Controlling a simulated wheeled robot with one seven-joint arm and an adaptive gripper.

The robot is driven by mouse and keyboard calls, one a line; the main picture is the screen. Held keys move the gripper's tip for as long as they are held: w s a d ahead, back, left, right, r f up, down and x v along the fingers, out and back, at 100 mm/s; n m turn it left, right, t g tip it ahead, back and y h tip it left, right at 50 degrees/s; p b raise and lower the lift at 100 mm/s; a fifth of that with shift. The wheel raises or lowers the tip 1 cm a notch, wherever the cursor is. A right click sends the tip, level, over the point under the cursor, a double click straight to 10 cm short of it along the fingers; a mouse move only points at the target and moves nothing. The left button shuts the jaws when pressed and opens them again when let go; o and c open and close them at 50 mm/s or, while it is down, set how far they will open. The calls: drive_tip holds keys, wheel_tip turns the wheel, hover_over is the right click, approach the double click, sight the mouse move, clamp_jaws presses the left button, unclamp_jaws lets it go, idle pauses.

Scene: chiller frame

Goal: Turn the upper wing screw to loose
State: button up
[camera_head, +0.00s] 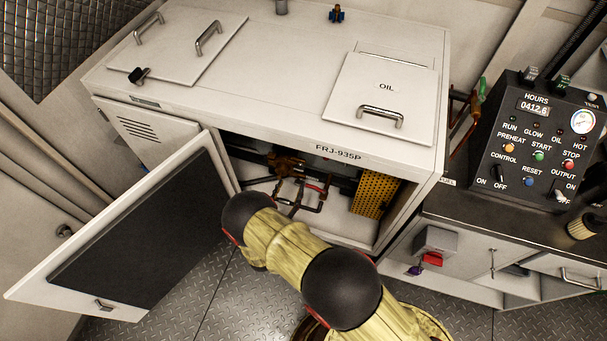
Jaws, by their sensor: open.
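No part is plainly recognisable as the upper wing screw. A black knob with a wing-like shape (140,75) sits at the front edge of the left lid on top of the white chiller cabinet (290,85). A small blue and brown fitting (337,14) stands at the back of the top. A small purple knob (415,270) shows low on the right, below a grey box. My yellow arm with black joints crosses the lower middle, in front of the open cabinet bay. My gripper is not visible; the arm may hide it.
The cabinet door (135,235) stands open to the left. Inside the bay are brown pipework (287,162) and a yellow perforated guard (375,193). An OIL lid (385,95) is closed on top. A control panel (540,140) stands at right. Tread-plate floor (215,300) lies below.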

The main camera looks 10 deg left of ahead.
sight(298, 170)
drive_tip(key=w, duration=0.2)
drive_tip(key=w+b, duration=0.1)
drive_tip(key=w, duration=0.4)
drive_tip(key=shift+w+d, duration=0.3)
drive_tip(key=shift+d, duration=0.1)
drive_tip(key=c, duration=1.1)
drive_tip(key=shift+c, duration=0.3)
